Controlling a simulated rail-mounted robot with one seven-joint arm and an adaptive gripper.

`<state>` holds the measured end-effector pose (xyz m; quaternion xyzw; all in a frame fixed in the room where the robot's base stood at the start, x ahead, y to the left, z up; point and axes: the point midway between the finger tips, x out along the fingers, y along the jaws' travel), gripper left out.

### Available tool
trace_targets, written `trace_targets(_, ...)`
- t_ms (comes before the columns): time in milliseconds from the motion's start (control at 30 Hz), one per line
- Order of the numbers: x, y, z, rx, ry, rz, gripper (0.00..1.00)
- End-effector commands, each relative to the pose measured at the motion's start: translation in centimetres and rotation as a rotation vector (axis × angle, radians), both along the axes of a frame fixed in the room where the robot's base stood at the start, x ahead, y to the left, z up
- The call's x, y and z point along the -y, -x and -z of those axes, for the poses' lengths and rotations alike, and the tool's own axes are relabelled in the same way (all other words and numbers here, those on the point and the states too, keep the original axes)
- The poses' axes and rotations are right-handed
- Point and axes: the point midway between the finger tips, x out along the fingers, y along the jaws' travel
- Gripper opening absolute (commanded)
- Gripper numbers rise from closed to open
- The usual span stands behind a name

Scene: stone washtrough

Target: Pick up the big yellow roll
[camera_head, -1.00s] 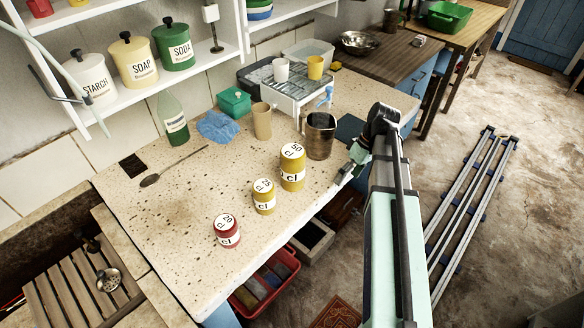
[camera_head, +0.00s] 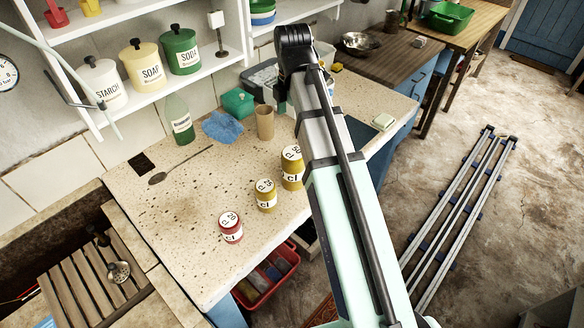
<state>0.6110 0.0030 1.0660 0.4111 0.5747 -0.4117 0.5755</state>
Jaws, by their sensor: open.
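The big yellow roll (camera_head: 291,174), a cylinder with white labels reading "cl" and "50", stands upright on the speckled stone counter (camera_head: 190,215). Its right side is at the edge of my arm in the picture. A smaller yellow roll (camera_head: 266,199) stands to its front left, and a red roll (camera_head: 230,232) stands further front left. My arm rises past the right side of the big roll to a black wrist joint over the back of the counter. My gripper's fingers are hidden behind the arm.
A brown cup (camera_head: 264,122), blue cloth (camera_head: 222,126), teal box (camera_head: 238,101) and green bottle (camera_head: 179,120) stand behind the rolls. A spoon (camera_head: 178,166) lies at the left. The counter left of the rolls is mostly clear. Shelves with canisters (camera_head: 143,66) hang above.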

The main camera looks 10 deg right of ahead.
Motion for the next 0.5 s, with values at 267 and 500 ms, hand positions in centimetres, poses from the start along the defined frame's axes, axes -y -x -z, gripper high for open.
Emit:
trace_targets(267,0.0,0.2,4.7,-0.003,-0.001,0.002,1.00)
trace_targets(500,0.0,0.1,8.1,-0.003,-0.001,0.003,1.00)
